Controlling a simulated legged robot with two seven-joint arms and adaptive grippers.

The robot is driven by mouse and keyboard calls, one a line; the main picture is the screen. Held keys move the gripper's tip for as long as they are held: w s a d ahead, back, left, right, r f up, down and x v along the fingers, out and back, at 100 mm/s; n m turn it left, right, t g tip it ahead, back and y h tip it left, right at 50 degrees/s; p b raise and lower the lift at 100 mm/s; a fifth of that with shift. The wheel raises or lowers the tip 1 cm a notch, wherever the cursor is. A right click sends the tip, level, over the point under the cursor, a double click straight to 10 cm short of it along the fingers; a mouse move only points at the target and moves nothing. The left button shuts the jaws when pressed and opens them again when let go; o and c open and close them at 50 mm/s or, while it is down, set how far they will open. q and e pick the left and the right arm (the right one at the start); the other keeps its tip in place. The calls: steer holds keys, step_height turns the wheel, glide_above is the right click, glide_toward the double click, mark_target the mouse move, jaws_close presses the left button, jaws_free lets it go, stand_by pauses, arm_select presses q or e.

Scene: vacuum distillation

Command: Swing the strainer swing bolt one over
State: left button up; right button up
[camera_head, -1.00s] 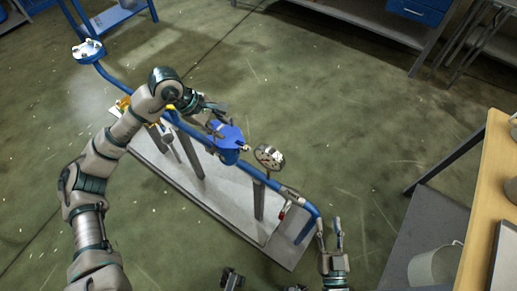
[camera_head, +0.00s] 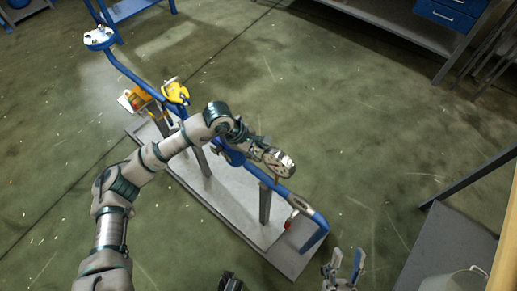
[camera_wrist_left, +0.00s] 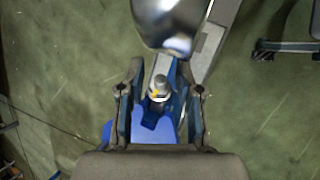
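The blue strainer (camera_head: 232,155) sits on the blue pipe, mostly covered by my left arm in the head view. Part of its blue body (camera_wrist_left: 150,130) shows low in the left wrist view. A silver swing bolt with a nut (camera_wrist_left: 160,88) stands between the fingers of my left gripper (camera_wrist_left: 166,92). The fingers are apart, one on each side of the bolt; contact is not clear. In the head view my left gripper (camera_head: 254,149) is at the strainer's right side. My right gripper (camera_head: 343,268) is open and empty at the bottom right.
A round metal part (camera_head: 279,163) on the pipe is close to my left gripper; it also shows in the left wrist view (camera_wrist_left: 168,22). A yellow part (camera_head: 176,92) is farther up the pipe. A grey base plate (camera_head: 232,205) lies below.

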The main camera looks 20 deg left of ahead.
arm_select(q)
jaws_close()
steer(key=shift+w+a+r+n+g+h, duration=0.2)
steer(key=shift+a+n+g+h, duration=0.15)
steer(key=shift+h, duration=0.65)
steer(key=shift+a+r, duration=0.1)
steer(key=shift+r, duration=0.1)
jaws_free()
